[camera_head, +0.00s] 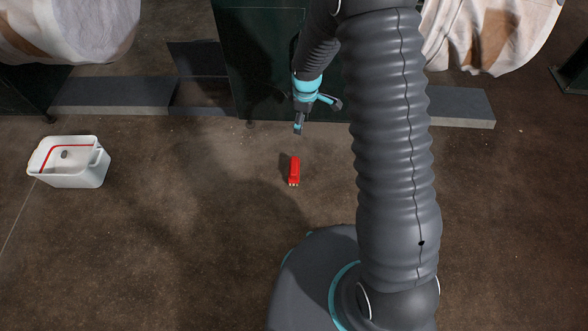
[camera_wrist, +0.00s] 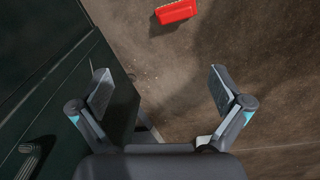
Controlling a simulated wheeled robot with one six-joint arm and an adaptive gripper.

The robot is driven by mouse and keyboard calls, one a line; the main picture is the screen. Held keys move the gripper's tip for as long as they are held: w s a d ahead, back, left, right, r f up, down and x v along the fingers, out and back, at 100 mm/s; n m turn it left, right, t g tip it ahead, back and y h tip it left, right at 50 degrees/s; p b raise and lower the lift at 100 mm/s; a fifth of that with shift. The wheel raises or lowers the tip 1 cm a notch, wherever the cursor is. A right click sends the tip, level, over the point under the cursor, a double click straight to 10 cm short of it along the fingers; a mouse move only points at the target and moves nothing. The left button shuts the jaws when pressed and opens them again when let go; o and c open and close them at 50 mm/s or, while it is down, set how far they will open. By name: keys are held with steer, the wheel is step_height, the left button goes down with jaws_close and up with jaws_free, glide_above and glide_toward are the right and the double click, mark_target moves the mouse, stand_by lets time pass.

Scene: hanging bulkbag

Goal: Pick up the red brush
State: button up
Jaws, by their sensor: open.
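The red brush (camera_head: 294,170) lies on the brown floor in the middle of the head view, with pale bristles showing at its near end. It also shows at the top edge of the wrist view (camera_wrist: 176,11), beyond the fingertips. My gripper (camera_head: 298,128) is above and a little behind the brush in the head view, apart from it. In the wrist view my gripper (camera_wrist: 160,82) has its two fingers spread wide with nothing between them. Nothing covers the brush in the head view.
A white bin (camera_head: 73,178) with a small grey object inside stands on the floor at the left. A dark green cabinet (camera_head: 255,60) stands behind my gripper, close on the left in the wrist view. Grey low kerbs (camera_head: 115,92) and hanging white bags (camera_head: 65,30) are at the back. Floor around the brush is clear.

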step_height(320, 180, down, 14)
steer(key=s+a+n+g, duration=0.1)
steer(key=a+n, duration=0.2)
glide_above(294, 165)
step_height(294, 165, down, 8)
steer(key=shift+f, duration=2.95)
steer(key=shift+c, duration=0.3)
steer(key=c, duration=0.9)
steer(key=shift+c, duration=0.2)
steer(key=shift+r, duration=0.1)
